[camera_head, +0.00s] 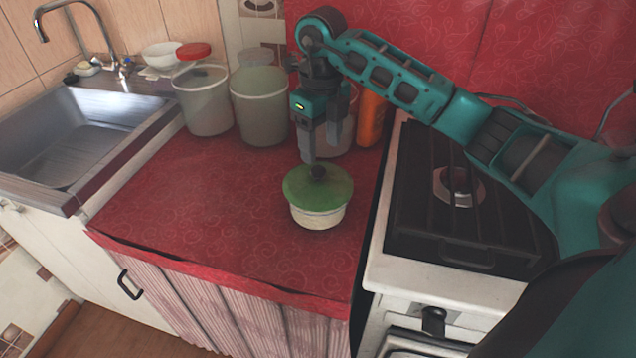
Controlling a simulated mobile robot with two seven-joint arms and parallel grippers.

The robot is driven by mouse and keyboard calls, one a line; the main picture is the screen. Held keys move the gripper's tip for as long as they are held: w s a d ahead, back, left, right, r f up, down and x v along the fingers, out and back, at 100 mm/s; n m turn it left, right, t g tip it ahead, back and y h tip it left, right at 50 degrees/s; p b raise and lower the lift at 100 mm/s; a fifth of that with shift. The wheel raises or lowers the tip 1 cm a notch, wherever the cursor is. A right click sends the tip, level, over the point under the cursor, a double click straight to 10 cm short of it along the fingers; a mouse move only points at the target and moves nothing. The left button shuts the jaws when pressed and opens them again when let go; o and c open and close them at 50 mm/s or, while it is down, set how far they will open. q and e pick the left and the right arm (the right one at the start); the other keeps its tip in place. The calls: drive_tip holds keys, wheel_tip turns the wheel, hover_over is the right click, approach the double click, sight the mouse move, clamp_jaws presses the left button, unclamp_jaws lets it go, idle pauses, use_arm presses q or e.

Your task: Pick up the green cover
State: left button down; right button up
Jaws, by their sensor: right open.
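The green cover (330,188) is a round lid with a small dark knob (317,171) on top. It sits on a pale, cream-coloured pot (319,216) on the red oilcloth counter (210,200). My right gripper (322,152) is open and points down from above, at the far side of the cover. One finger comes down close beside the knob; I cannot tell whether it touches. The other finger ends a little higher, on the right. My left gripper is not in view.
Large pale containers (260,108) and an orange object (370,118) stand behind the pot along the wall. A stove (440,220) is on the right, a metal sink (65,140) on the left. The counter left of the pot is clear.

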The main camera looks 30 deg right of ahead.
sight(318, 169)
drive_tip(key=f, duration=0.5)
drive_tip(key=shift+w+a+f, duration=0.1)
drive_tip(key=shift+w+f, duration=0.1)
drive_tip(key=shift+f, duration=0.2)
clamp_jaws()
